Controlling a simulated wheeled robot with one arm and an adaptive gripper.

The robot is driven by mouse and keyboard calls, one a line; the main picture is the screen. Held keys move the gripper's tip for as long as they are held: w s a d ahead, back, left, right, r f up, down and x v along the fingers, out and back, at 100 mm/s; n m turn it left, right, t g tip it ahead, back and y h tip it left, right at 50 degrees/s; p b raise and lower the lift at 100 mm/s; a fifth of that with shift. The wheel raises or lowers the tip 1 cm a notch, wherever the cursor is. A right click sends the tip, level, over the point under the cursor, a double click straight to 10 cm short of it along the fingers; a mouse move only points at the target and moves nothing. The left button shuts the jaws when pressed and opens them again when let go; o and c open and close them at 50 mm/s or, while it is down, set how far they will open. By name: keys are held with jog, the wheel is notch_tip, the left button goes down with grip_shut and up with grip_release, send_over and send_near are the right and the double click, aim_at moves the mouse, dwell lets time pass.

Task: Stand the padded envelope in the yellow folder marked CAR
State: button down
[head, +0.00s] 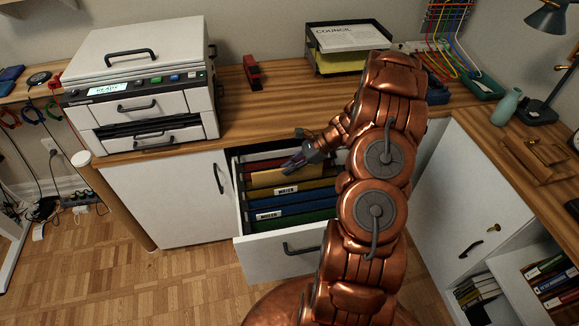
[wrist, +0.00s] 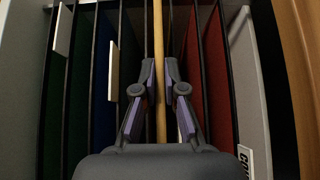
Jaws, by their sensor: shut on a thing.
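The padded envelope is a tan, upright sheet (head: 268,179) low among the folders of the open drawer in the head view. In the wrist view its edge (wrist: 161,75) runs straight between my fingers. My gripper (head: 291,165) is shut on it, one purple-padded finger on each side, and it shows closely in the wrist view (wrist: 159,98). A yellow folder (head: 318,193) is just in front of the envelope. No label reading CAR is legible. The envelope's lower part is hidden, so I cannot tell which pocket it is in.
The drawer (head: 283,258) also holds red folders (head: 262,163) behind, and blue (head: 315,200) and green (head: 308,218) ones in front. A printer (head: 138,80), a red stapler (head: 252,72) and a paper tray (head: 345,60) stand on the desk above.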

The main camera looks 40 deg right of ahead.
jog(key=c, duration=1.2)
grip_release()
jog(key=v, duration=1.2)
jog(key=s+a+r+n+g+h+p, duration=0.1)
jog(key=s+a+r+n+g+h, duration=0.15)
jog(key=a+r+n, duration=0.6)
jog(key=s+a+r+n+g+h+p, duration=0.15)
jog(key=s+a+r+g, duration=0.35)
jog(key=a, duration=0.8)
jog(key=s+a+r+n+h, duration=0.1)
jog(key=s+a+r+n, duration=0.1)
jog(key=s+n, duration=0.2)
jog(key=s+a+r+n+t+h+p, duration=0.1)
jog(key=s+n, duration=0.3)
jog(key=s, duration=0.5)
jog(key=s+a+r+n+h, duration=0.3)
jog(key=s+a+n, duration=0.1)
jog(key=s, duration=0.2)
jog(key=shift+s+a+r+n+t, duration=0.1)
jog(key=shift+s+r+n+t, duration=0.1)
jog(key=shift+s+n+t, duration=0.15)
